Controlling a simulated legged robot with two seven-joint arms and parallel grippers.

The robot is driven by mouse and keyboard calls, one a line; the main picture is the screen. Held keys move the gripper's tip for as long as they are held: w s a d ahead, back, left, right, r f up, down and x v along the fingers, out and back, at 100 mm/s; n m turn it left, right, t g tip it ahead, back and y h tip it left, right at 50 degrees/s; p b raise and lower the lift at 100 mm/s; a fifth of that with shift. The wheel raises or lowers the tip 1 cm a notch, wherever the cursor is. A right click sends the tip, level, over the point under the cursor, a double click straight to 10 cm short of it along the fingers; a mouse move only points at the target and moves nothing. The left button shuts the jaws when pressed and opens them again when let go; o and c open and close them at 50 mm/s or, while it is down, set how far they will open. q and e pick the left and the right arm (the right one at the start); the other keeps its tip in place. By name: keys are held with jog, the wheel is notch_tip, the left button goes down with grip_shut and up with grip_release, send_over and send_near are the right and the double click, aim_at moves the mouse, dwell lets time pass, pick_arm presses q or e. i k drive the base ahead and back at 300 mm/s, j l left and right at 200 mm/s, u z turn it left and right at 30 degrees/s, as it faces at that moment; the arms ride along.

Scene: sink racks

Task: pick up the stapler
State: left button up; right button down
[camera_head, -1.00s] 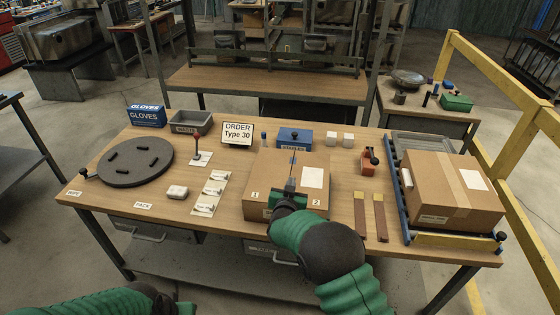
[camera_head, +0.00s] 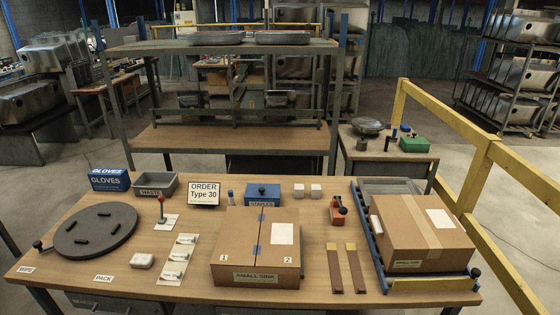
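A small red-orange tool with a black knob or handle (camera_head: 338,211), which looks like the stapler, stands on the workbench (camera_head: 318,280). It is to the right of the closed cardboard box marked SMALL SINK (camera_head: 256,248) and behind two brown strips with yellow ends. A blue box whose label seems to read STAPLES (camera_head: 262,196) stands behind the cardboard box. Neither of my grippers is in the view, so I cannot see their state. Nothing is seen touching the red tool.
A second cardboard box (camera_head: 422,232) lies on a blue-railed conveyor at the right. Two white cubes (camera_head: 307,190) stand left of the red tool. A round dark turntable (camera_head: 95,230) is at the left. A yellow railing (camera_head: 480,170) runs along the right side.

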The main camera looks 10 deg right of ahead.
aim_at(337, 219)
jog(key=i+l, duration=0.4)
jog(key=i, duration=0.2)
jog(key=i+l, duration=0.45)
jog(key=i, duration=0.2)
